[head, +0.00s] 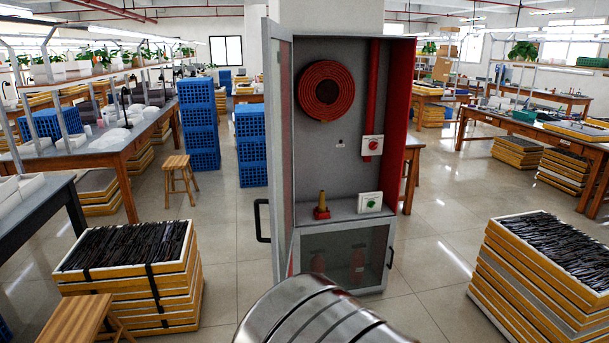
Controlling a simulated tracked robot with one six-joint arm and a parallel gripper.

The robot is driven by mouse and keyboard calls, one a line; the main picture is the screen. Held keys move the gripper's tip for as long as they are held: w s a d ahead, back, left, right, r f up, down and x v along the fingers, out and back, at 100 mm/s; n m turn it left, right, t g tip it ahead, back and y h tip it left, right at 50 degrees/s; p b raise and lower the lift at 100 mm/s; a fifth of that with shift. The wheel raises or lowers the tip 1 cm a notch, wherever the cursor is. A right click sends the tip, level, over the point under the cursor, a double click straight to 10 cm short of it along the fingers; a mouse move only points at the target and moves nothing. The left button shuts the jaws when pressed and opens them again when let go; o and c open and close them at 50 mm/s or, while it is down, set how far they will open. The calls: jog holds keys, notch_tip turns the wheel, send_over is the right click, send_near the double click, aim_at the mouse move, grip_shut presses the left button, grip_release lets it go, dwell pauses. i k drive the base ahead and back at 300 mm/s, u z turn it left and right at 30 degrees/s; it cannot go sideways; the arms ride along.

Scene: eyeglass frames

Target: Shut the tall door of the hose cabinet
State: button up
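The hose cabinet (400,100) stands upright against a white pillar in the middle of the head view. Its tall door (283,150) is open, swung out towards me on the left side, and shows nearly edge-on. A black handle (262,221) sticks out from the door's left side. Inside are a red hose reel (326,90), a red pipe and a brass valve. The lower glass door (345,259) looks shut. A silver rounded part of my arm shows at the bottom centre, in front of the cabinet's foot. My gripper is not in view.
A stack of yellow trays (170,289) stands front left, near a wooden stool (78,320). Another tray stack (520,282) stands front right. Blue crates (250,150) stand behind the door. Tiled floor (430,235) is clear between the cabinet and the right stack.

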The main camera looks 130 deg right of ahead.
aim_at(270, 29)
jog(key=z, duration=4.5)
jog(key=i, duration=0.9)
jog(key=u, duration=0.05)
